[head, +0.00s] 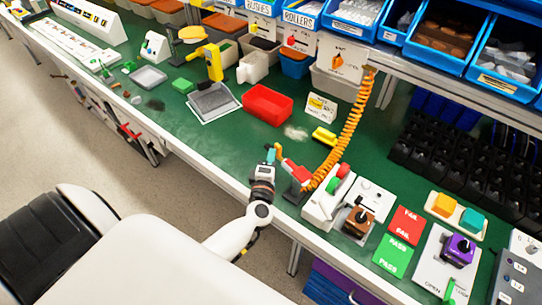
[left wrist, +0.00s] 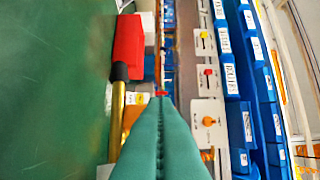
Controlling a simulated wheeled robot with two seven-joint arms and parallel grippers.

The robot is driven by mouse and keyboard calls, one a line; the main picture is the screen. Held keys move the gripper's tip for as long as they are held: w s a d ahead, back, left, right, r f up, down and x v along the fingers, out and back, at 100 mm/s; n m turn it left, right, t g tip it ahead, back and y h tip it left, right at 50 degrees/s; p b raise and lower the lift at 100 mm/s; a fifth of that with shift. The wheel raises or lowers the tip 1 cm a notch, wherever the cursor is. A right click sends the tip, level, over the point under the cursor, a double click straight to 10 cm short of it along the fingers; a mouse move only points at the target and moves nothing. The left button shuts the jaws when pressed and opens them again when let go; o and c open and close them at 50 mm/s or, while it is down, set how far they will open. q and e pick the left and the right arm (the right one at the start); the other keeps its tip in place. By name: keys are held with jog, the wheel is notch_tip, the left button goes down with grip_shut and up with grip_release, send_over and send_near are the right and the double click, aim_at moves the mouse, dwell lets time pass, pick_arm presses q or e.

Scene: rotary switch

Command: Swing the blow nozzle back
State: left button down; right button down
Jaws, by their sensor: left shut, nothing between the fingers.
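The blow nozzle (head: 296,173) has a red body on a dark stand near the front edge of the green bench, with an orange coiled hose (head: 349,130) rising behind it. Its short orange-yellow tip (head: 279,153) points toward the upper left. My left gripper (head: 270,155) is just left of the tip, its teal fingers shut and empty. In the left wrist view the shut teal fingers (left wrist: 161,112) lie right of a red body (left wrist: 128,42) with a brass tube (left wrist: 117,115), apparently the nozzle. Contact cannot be told. My right gripper is not in view.
A red tray (head: 267,104) and a yellow block (head: 324,136) lie behind. Right of the nozzle stand a white box with red and green buttons (head: 337,180), a brown rotary switch (head: 358,222) and red and green cards (head: 406,223). Blue bins (head: 443,45) line the back.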

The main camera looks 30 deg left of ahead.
aim_at(279, 151)
pick_arm(q)
jog(key=w+m+h+b, duration=0.1)
jog(key=h, duration=0.1)
jog(key=w+m+t+h+b, duration=0.1)
jog(key=h, duration=0.1)
jog(key=w+m+h+b, duration=0.1)
jog(key=shift+d+f+m+h, duration=0.1)
jog(key=shift+f+m+h, duration=0.1)
jog(key=shift+m+h, duration=0.2)
jog(key=shift+w+d+r+h, duration=0.1)
jog(key=shift+w+d+h, duration=0.05)
jog(key=shift+w+h, duration=0.15)
jog(key=shift+w+d+r, duration=0.15)
jog(key=shift+w, duration=0.1)
